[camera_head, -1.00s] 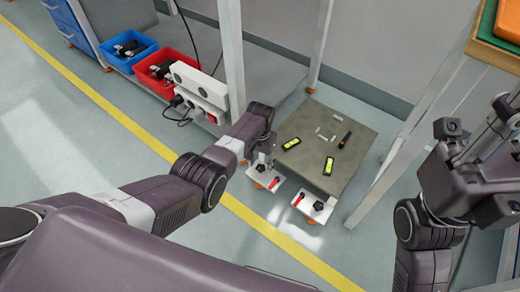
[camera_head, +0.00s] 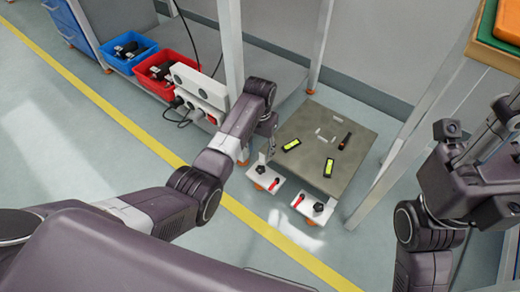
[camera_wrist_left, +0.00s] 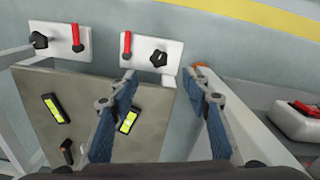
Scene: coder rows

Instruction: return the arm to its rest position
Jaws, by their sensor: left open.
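My left arm (camera_head: 205,180) reaches out from the left in the head view. Its gripper (camera_head: 268,140) is over the near left edge of a grey board (camera_head: 345,165). In the left wrist view the gripper (camera_wrist_left: 163,78) is open, with its two blue-padded fingers apart and nothing held between them. My right arm with its gripper (camera_head: 490,135) stands folded at the right edge of the head view. Whether its fingers are open or shut is unclear.
The board bears two black devices with yellow-green faces (camera_head: 291,144) (camera_head: 329,167). White brackets with red and black knobs (camera_head: 314,206) sit at its near edge. A white post (camera_head: 232,50), white power box (camera_head: 200,88), red bin (camera_head: 165,72) and blue bin (camera_head: 128,50) stand beyond.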

